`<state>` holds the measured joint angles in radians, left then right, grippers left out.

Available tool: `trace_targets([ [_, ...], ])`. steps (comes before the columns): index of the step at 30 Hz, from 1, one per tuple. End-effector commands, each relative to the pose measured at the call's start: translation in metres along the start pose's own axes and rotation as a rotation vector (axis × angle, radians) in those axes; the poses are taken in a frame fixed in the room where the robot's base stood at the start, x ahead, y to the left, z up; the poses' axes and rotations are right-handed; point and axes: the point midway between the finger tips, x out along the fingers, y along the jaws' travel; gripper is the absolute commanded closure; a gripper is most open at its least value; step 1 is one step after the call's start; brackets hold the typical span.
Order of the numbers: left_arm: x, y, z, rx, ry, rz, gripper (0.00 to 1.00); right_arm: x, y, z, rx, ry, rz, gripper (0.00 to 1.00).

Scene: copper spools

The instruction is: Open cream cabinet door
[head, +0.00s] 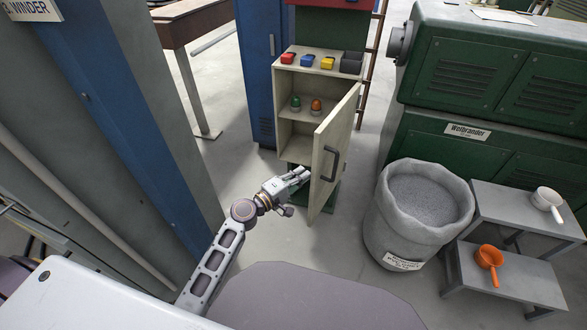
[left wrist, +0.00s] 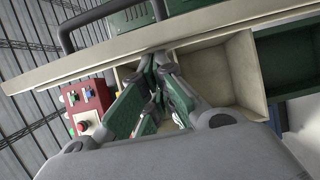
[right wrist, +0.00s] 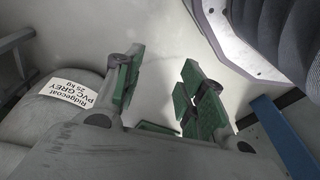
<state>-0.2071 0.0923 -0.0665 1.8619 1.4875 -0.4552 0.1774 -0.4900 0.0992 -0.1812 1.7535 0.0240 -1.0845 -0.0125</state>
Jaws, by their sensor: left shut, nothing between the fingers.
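The cream cabinet (head: 294,130) stands open at the middle of the head view. Its door (head: 334,150) is hinged on the right and swung out towards me, with a dark handle (head: 331,163) on its outer face. My left gripper (head: 303,173) is shut and empty, at the inner side of the door near its free edge. In the left wrist view its fingertips (left wrist: 160,65) are close to the door edge (left wrist: 110,62); I cannot tell if they touch. My right gripper (right wrist: 160,82) is open and empty in the right wrist view, above the floor.
Inside the cabinet are a green (head: 295,103) and an orange item (head: 316,105). Small coloured bins (head: 307,60) sit on top. A grey sack (head: 415,215) stands right of the door, near a step shelf (head: 510,275). A blue column (head: 150,130) is at the left.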

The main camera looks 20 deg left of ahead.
Motion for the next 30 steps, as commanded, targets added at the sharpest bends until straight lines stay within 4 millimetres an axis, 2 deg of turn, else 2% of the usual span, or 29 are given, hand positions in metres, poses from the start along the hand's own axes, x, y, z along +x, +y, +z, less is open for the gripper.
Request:
trace_targets([
  [6, 0.006, 0.0, 0.03, -0.001, -0.003, 0.001, 1.0, 0.007, 0.002, 0.003, 0.0, 0.003, 0.004, 0.6],
  [15, 0.015, 0.0, 0.061, -0.001, -0.003, 0.001, 1.0, 0.01, 0.003, 0.005, 0.0, 0.002, 0.005, 0.6],
  [21, 0.018, 0.0, 0.069, -0.001, -0.003, 0.0, 1.0, 0.012, 0.002, 0.007, 0.0, -0.001, 0.005, 0.6],
  [30, 0.019, 0.0, 0.069, 0.0, -0.003, 0.0, 1.0, 0.012, 0.002, 0.007, 0.0, -0.001, 0.005, 0.6],
])
